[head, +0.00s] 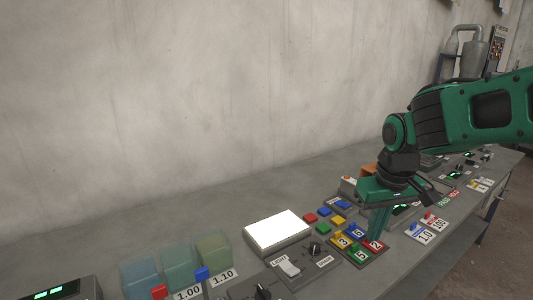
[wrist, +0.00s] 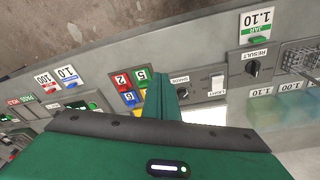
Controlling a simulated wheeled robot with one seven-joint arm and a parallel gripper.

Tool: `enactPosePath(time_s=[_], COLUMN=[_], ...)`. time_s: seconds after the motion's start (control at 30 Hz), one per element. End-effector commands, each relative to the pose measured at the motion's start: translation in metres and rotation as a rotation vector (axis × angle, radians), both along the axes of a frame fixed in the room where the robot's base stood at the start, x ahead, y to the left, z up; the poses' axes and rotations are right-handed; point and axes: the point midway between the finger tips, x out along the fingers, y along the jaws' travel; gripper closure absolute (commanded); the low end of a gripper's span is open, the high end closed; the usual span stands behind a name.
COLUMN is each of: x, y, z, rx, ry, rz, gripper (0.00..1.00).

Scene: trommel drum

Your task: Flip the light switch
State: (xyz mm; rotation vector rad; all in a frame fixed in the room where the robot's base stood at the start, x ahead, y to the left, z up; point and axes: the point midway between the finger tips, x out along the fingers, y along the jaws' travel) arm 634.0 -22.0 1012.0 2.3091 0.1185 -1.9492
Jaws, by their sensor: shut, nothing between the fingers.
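The light switch (head: 289,268) is a white rocker on a grey plate labelled LIGHT, at the front of the bench in the head view. It also shows in the wrist view (wrist: 217,83), right of the fingers. My green gripper (head: 376,236) is shut and empty, pointing down over the numbered coloured tiles, to the right of the switch and apart from it. In the wrist view the closed fingers (wrist: 160,88) hide part of the panel beside the tiles. Fingertip contact with the tiles cannot be told.
A dark knob (head: 315,247) sits between the switch and the numbered tiles (head: 360,252). A glowing white panel (head: 277,231) lies behind the switch. Translucent blocks (head: 178,264) stand at left. A RESULT knob (wrist: 253,68) shows in the wrist view. The back left of the bench is clear.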

Motion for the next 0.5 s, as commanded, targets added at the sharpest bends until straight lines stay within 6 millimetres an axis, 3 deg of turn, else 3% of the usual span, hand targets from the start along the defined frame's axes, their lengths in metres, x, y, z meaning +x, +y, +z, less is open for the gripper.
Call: enactPosePath(time_s=[0.03,0.1,0.2,0.3,0.4,0.5], x=[-0.019,-0.049,-0.097,-0.144,-0.181,-0.205], y=[-0.029,-0.064,-0.104,-0.131,-0.144,-0.150], z=[-0.001,-0.004,-0.011,-0.020,-0.029,-0.035], rx=[-0.002,-0.002,0.010,0.031,0.056,0.073], ry=[0.013,0.038,0.073,0.108,0.137,0.156], rz=[-0.079,-0.191,-0.349,-0.490,-0.596,-0.663], gripper=[1.00,1.00,1.00,1.00,1.00,0.98])
